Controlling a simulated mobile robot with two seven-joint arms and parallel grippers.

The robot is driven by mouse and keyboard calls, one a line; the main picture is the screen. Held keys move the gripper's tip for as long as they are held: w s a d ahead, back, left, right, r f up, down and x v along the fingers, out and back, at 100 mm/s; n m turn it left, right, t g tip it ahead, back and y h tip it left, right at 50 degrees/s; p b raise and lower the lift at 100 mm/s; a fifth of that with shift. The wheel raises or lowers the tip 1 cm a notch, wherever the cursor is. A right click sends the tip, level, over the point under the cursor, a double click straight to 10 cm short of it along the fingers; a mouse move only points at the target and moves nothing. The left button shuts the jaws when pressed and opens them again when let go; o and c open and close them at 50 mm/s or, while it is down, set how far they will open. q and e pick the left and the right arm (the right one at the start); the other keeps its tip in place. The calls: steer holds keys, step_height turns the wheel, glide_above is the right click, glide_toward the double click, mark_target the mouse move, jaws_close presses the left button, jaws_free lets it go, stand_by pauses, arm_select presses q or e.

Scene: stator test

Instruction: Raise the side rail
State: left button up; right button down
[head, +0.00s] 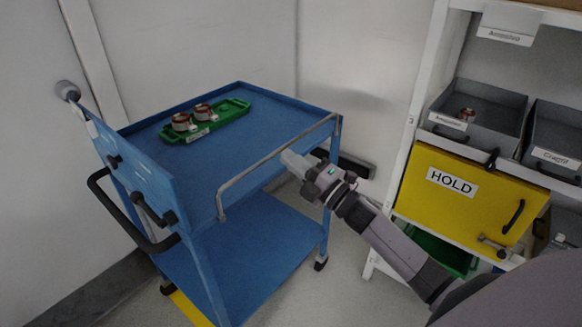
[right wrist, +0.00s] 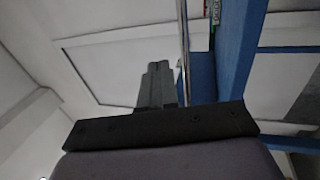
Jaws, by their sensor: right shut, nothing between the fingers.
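The side rail (head: 275,155) is a thin grey metal bar with bent ends along the near long side of the blue cart (head: 230,105). Its long bar runs close to the height of the cart's top edge. My right gripper (head: 287,157) is shut and empty, with its fingertips close to the rail's outer side near the middle. In the right wrist view the shut fingers (right wrist: 156,85) point up beside the thin rail (right wrist: 184,50); I cannot tell whether they touch it. My left gripper is not in view.
A green tray (head: 230,110) with two copper-wound stators (head: 182,121) sits on the cart top. The cart's black push handle (head: 110,215) is at left. A white shelf rack (head: 412,125) with grey bins and a yellow HOLD door (head: 440,205) stands at right.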

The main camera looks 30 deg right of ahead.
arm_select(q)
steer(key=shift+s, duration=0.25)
arm_select(e)
steer(key=s+d+r, duration=0.2)
steer(key=s+d, duration=0.2)
steer(key=s, duration=0.5)
steer(key=shift+s, duration=0.3)
arm_select(q)
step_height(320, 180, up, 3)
steer(key=p, duration=0.2)
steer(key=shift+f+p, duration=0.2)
steer(key=shift+p, duration=0.1)
arm_select(e)
steer(key=s+a+f+m+g+h, duration=0.3)
steer(key=s+a+f+m, duration=0.3)
steer(key=s+f+m, duration=0.3)
steer(key=s+a+f+m+g+h, duration=0.3)
steer(key=s+a+f+m+g, duration=0.3)
steer(key=s+f+m, duration=0.4)
step_height(320, 180, down, 4)
steer(key=shift+f+m, duration=0.1)
steer(key=shift+m, duration=0.6)
steer(key=shift+d, duration=0.1)
